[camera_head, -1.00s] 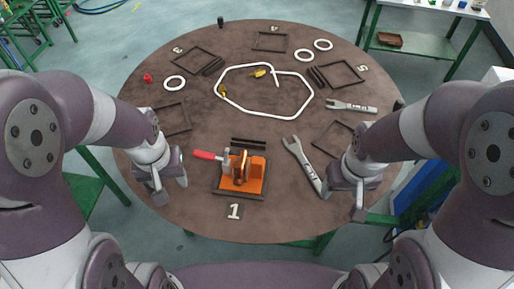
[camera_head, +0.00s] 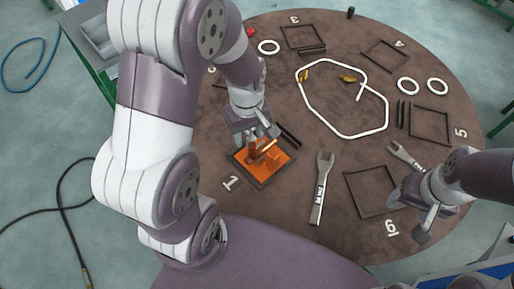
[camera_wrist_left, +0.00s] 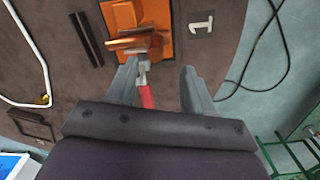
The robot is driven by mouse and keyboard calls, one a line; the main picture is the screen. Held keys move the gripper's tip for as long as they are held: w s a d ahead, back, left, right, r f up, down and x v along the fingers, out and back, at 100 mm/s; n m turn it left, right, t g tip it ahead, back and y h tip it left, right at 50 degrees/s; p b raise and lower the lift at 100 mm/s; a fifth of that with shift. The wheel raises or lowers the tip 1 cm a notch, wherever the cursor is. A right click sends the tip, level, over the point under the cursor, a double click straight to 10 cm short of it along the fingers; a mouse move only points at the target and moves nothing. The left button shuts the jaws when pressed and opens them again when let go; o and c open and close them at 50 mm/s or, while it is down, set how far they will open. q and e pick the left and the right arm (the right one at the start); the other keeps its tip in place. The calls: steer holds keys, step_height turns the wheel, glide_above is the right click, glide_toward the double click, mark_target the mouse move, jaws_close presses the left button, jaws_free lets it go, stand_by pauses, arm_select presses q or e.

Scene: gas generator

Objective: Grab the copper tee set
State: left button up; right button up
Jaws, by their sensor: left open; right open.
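The copper tee set (camera_head: 266,147) sits on an orange fixture (camera_head: 273,168) at the table's near side, by the number 1. In the left wrist view the copper piece (camera_wrist_left: 130,44) lies just beyond the fingertips, nearer the left finger. My left gripper (camera_head: 254,136) is open above the fixture and partly hides it. In the left wrist view the open fingers (camera_wrist_left: 158,72) have a red-handled clamp (camera_wrist_left: 147,96) showing between them. I cannot tell whether a finger touches anything. My right gripper (camera_head: 413,212) is open and empty over the table's right edge, beside the number 6 frame.
A wrench-like tool (camera_head: 322,185) lies right of the fixture, and another (camera_head: 404,156) lies farther right. A white hose loop (camera_head: 341,133) with yellow fittings lies mid-table. Square frames (camera_head: 371,215) and white rings (camera_head: 437,86) lie around it. Dark bars (camera_wrist_left: 86,40) lie beside the fixture.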

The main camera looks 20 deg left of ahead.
mark_target(251, 144)
arm_select(q)
steer(key=f, duration=0.1)
steer(key=d+f, duration=0.1)
steer(key=f+p, duration=0.1)
steer(key=shift+w+d+f, duration=0.2)
steer(key=shift+w+f, duration=0.05)
steer(key=shift+w, duration=0.05)
steer(key=f, duration=0.2)
steer(key=a+f, duration=0.1)
steer(key=f, duration=0.1)
steer(key=shift+s+p, duration=0.15)
steer(key=shift+p, duration=0.25)
steer(key=shift+f, duration=0.15)
steer(key=shift+d, duration=0.2)
steer(key=shift+c, duration=1.2)
steer(key=c, duration=0.5)
jaws_close()
steer(key=shift+a, duration=0.1)
arm_select(e)
steer(key=shift+w+d+r, duration=0.1)
steer(key=shift+d+r, duration=0.35)
steer(key=shift+r, duration=0.4)
